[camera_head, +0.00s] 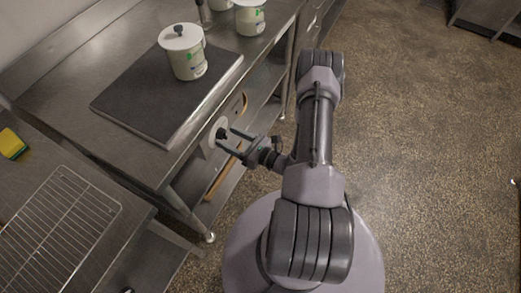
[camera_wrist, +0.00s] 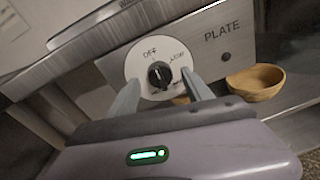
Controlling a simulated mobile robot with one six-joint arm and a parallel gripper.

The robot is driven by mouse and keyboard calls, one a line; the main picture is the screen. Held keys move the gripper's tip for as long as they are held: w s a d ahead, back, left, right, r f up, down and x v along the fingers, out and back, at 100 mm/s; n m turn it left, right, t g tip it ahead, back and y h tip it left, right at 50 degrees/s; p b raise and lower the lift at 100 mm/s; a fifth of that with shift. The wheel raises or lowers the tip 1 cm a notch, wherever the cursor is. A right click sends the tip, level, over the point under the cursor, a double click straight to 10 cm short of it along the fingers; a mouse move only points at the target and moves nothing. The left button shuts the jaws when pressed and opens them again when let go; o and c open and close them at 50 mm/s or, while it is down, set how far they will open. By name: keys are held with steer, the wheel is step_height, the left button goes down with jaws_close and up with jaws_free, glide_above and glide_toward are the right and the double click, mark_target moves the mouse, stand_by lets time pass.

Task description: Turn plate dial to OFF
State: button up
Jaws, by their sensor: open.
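The plate dial is a black knob (camera_wrist: 159,75) on a round white face with OFF printed at its upper left and smaller marks at its right. PLATE is printed on the steel front panel to the right. In the head view the knob (camera_head: 221,134) is on the bench front. My gripper (camera_wrist: 162,80) is open, with one finger on each side of the knob in the wrist view. I cannot tell whether the fingers touch it. In the head view my gripper (camera_head: 228,137) reaches the dial from the right. The knob's exact setting is unclear.
The dark plate (camera_head: 120,104) lies on the steel bench, with a lidded white pot (camera_head: 187,62) on it. More white pots stand behind. A wooden bowl (camera_wrist: 256,82) is on the shelf below and right of the dial. A wire rack (camera_head: 60,230) and yellow sponge (camera_head: 12,143) are at left.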

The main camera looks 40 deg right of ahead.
steer(key=p+v, duration=0.3)
steer(key=v, duration=1.3)
steer(key=shift+r, duration=0.15)
steer(key=w+a+r+n+g+y, duration=0.25)
steer(key=a+r+n+g, duration=0.25)
steer(key=r+n+g, duration=0.3)
steer(key=w+a+r+n+g+y, duration=0.25)
steer(key=a+r+n+g, duration=0.25)
steer(key=r+n, duration=0.4)
steer(key=s+a+r+n+t+h, duration=0.1)
steer(key=s+a+r+n+h, duration=0.2)
steer(key=r, duration=0.5)
steer(key=s+a+r+n+t+h+b, duration=0.1)
steer(key=a+r+n+h, duration=0.3)
steer(key=a+r+n, duration=0.4)
steer(key=shift+s+r+n+h, duration=0.4)
steer(key=shift+s+r+n, duration=0.4)
steer(key=shift+n, duration=0.4)
